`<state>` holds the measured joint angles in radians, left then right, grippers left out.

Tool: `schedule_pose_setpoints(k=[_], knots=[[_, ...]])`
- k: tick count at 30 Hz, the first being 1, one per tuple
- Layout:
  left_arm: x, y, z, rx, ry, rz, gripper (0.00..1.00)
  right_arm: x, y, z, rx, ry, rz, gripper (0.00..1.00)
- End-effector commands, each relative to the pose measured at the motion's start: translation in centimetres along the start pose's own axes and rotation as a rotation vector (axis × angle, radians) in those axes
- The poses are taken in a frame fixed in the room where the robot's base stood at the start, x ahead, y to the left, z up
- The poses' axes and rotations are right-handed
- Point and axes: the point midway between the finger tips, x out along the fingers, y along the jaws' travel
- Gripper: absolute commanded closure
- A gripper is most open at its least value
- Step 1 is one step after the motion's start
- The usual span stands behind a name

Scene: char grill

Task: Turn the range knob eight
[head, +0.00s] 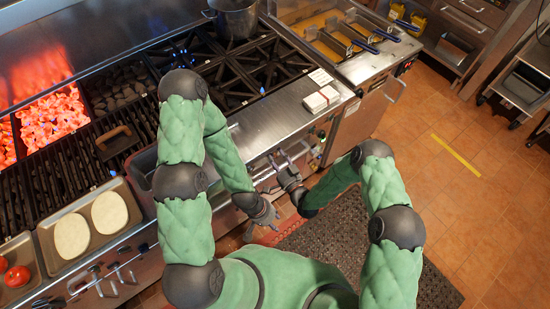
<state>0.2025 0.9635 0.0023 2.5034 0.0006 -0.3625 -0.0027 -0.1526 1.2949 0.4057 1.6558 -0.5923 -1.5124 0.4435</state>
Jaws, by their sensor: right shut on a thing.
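The range front (240,145) runs diagonally, with metal knobs along its edge. My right gripper (283,170) is at the front panel, shut on a range knob (276,164); the grip is small in the picture and partly hidden by the fingers. I cannot read a number on the knob. My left gripper (262,222) hangs below and to the left of it, in front of the range, with fingers apart and nothing between them.
A pot (233,18) stands on the back burners. A white stack (321,99) lies on the counter edge, beside a fryer (340,35). Two flatbreads lie on a tray (127,187) at left. Glowing coals (52,120) burn behind.

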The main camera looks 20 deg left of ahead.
Motion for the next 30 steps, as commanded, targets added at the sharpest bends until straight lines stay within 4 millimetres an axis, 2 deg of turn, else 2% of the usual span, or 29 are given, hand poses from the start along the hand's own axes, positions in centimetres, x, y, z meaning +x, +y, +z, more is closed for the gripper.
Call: schedule_pose_setpoints(k=[1, 6, 19, 20, 21, 22, 30], knots=[[0.9, -0.3, 0.0, 0.000, 0.000, 0.000, 0.60, 0.2, 0.3, -0.1, -0.047, 0.012, -0.009, 0.85], [2.1, -0.8, -0.1, 0.000, -0.001, 0.000, 0.60, 0.2, 0.2, -0.1, -0.177, 0.021, -0.021, 0.85], [2.3, -0.8, -0.1, 0.000, 0.000, 0.000, 0.60, 0.2, -0.1, -0.4, -0.234, 0.027, -0.026, 0.85], [2.3, -0.8, -0.1, 0.000, 0.000, 0.000, 0.60, 0.2, -0.1, -0.4, -0.234, 0.027, -0.026, 0.47], [2.3, -0.8, -0.1, 0.000, 0.000, 0.000, 0.60, 0.2, -0.1, -0.4, -0.234, 0.027, -0.026, 0.36], [2.3, -0.8, -0.1, 0.000, 0.000, 0.000, 0.60, 0.2, -0.1, -0.4, -0.233, 0.027, -0.026, 0.29], [2.3, -0.8, -0.1, 0.000, 0.000, 0.000, 0.60, 0.1, 0.0, -0.2, -0.230, 0.022, -0.024, 0.29]])
